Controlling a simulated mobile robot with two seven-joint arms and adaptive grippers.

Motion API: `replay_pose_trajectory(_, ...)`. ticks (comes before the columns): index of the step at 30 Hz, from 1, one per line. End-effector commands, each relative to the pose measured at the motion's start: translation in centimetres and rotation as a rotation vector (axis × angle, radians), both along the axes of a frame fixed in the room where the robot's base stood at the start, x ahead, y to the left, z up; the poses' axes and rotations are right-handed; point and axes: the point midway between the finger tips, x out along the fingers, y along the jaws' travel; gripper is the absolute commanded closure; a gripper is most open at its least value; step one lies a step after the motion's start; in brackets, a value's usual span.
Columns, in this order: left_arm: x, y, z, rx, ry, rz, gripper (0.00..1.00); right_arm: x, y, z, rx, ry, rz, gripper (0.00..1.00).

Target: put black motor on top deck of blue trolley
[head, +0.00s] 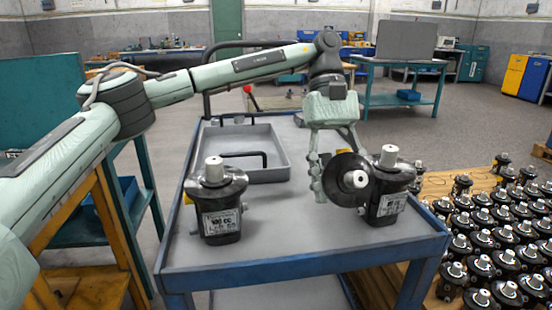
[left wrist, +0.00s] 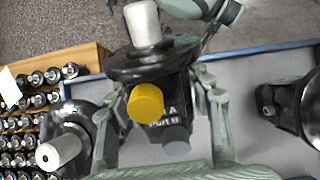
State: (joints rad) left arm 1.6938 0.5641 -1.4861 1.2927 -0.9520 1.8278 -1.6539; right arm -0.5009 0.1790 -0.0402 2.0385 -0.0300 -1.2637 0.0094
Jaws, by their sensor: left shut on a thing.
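The blue trolley's grey top deck (head: 285,235) fills the middle of the head view. My left gripper (head: 335,180) is shut on a black motor (head: 345,165), which lies tilted on its side, its flange and white shaft facing the head camera. In the left wrist view this motor (left wrist: 150,65), with a yellow cap, sits between the fingers of the gripper (left wrist: 165,115). I cannot tell if it touches the deck. A second motor (head: 388,195) stands upright just right of it. A third (head: 220,205) stands upright at left on the deck.
A grey tray (head: 282,165) lies on the deck's far left. A wooden pallet (head: 435,185) with many black motors stands right of the trolley. Teal benches stand behind and at left. The deck's front middle is clear.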

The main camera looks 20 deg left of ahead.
Motion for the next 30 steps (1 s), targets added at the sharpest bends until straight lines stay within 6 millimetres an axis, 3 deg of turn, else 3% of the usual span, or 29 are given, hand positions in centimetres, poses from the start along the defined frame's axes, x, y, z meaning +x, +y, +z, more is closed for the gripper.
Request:
replay_pose_trajectory(6,0.7,-1.0,3.0,-0.268,0.239,0.415,1.0,-0.3,0.3,0.0,0.007,0.004,-0.005,0.29)
replay_pose_trajectory(15,2.5,-0.3,6.9,-0.635,0.371,0.796,1.0,-0.9,0.3,-0.1,0.005,0.013,-0.004,0.29)
replay_pose_trajectory(24,5.5,2.8,10.7,-0.95,0.39,1.017,1.0,-0.4,0.0,0.5,-0.002,-0.001,0.002,0.29)
replay_pose_trajectory(30,6.2,3.7,10.4,-1.003,0.389,1.045,1.0,-0.2,-0.2,0.7,-0.006,-0.004,0.003,0.29)
